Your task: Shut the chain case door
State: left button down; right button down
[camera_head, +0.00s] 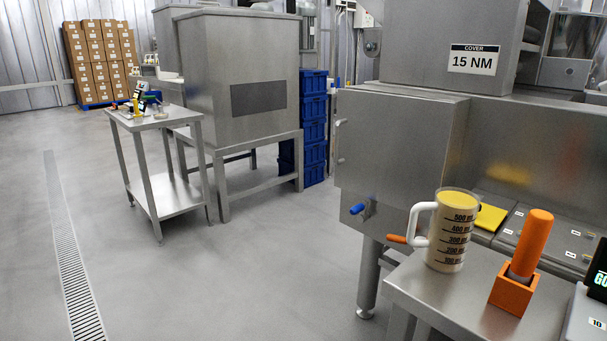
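A steel machine stands at the right, and a box-shaped steel case with a flat front panel (395,150) forms its left end. I take this panel to be the chain case door. Two small fittings (341,123) show along its left edge. I cannot tell from this angle whether the panel is fully closed or slightly open. A blue-handled valve (358,209) sits below the panel, and an orange handle (397,239) shows lower down, left of the jug. Neither of my grippers is in view.
A steel side table (405,287) at the front right carries a measuring jug (447,245), an orange-handled tool in an orange block (513,291) and a device with a display (596,275). The floor between is clear.

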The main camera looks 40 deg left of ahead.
aim_at(391, 150)
jog(key=u, duration=0.2)
jog(key=k, duration=0.4)
jog(key=u, duration=1.25)
jog(key=i, duration=0.95)
jog(key=z, duration=0.9)
jog(key=i, duration=0.6)
jog(key=z, duration=0.65)
